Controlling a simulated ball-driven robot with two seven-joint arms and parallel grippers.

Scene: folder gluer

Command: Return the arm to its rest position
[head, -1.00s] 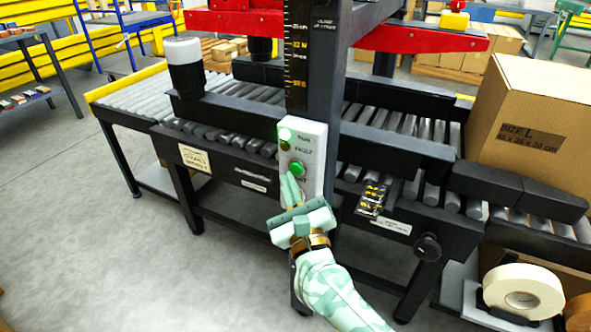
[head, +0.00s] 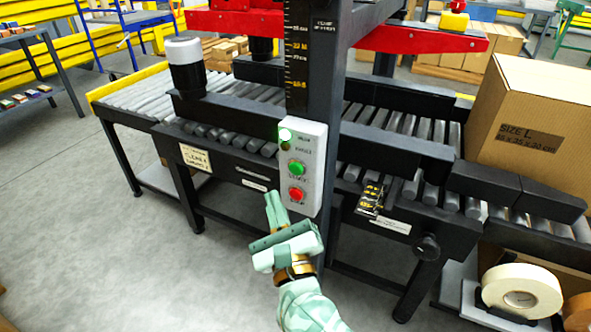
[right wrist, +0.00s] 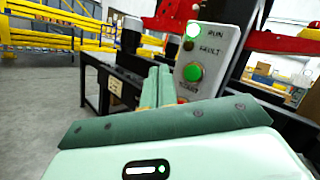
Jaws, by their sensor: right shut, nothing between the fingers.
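My right gripper (head: 276,212) is shut and empty. In the head view it is below and a little left of the control box (head: 303,165), apart from it as far as I can tell. The box has a lit lamp at the top, a green button (head: 296,168) and a red button (head: 296,194). In the right wrist view the shut fingers (right wrist: 157,88) point ahead, left of the box (right wrist: 207,62), with the green button (right wrist: 193,72) clear of them and the lower part of the box hidden. My left gripper is not in view.
The roller conveyor (head: 400,212) with its black frame runs behind the gripper. A large cardboard box (head: 530,120) stands at the right. A tape roll (head: 521,291) sits low at the right. The grey floor (head: 130,260) at the left is open.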

